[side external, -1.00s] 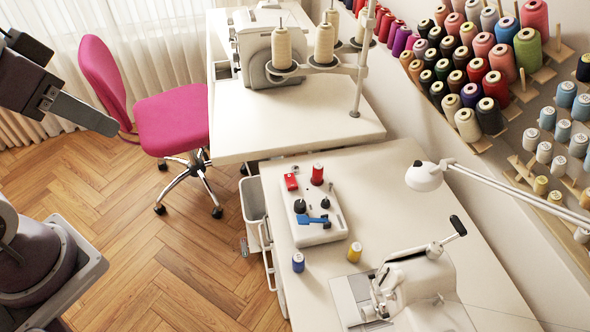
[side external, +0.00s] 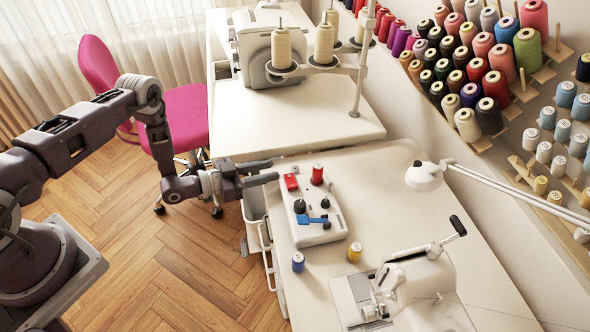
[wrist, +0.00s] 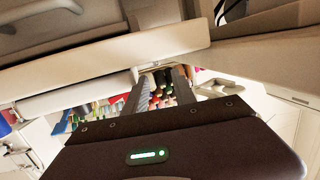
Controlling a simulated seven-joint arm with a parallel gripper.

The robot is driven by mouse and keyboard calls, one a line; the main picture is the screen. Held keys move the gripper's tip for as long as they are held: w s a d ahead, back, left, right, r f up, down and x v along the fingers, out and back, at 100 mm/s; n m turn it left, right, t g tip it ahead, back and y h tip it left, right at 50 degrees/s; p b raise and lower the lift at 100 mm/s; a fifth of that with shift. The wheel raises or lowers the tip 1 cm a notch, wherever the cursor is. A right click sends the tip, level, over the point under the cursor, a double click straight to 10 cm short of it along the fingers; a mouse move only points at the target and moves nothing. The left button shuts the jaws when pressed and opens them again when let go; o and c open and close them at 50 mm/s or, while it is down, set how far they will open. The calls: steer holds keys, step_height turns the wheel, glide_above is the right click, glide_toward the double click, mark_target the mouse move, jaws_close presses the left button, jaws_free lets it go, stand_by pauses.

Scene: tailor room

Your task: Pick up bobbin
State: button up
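Several small thread spools could be the bobbin. A red one (side external: 317,174) stands upright at the back of the white bobbin-winder box (side external: 322,235). A blue one (side external: 298,262) and a yellow one (side external: 354,252) stand upright on the white table (side external: 385,180) in front of it. My gripper (side external: 272,172) points right, in the air by the table's left edge, left of the red spool. Its two fingers are apart and empty. In the wrist view the gripper's fingers (wrist: 161,76) are spread; no spool can be made out clearly between them.
A sewing machine (side external: 415,285) stands at the table's front, a lamp (side external: 425,176) at right. A second table (side external: 300,115) is behind. A pink chair (side external: 180,120) stands left.

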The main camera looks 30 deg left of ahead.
mark_target(296, 168)
steer(key=shift+d+f, duration=0.15)
steer(key=shift+d, duration=0.1)
steer(key=x, duration=0.6)
steer(key=shift+w+d+f, duration=0.15)
steer(key=shift+d, duration=0.1)
jaws_close()
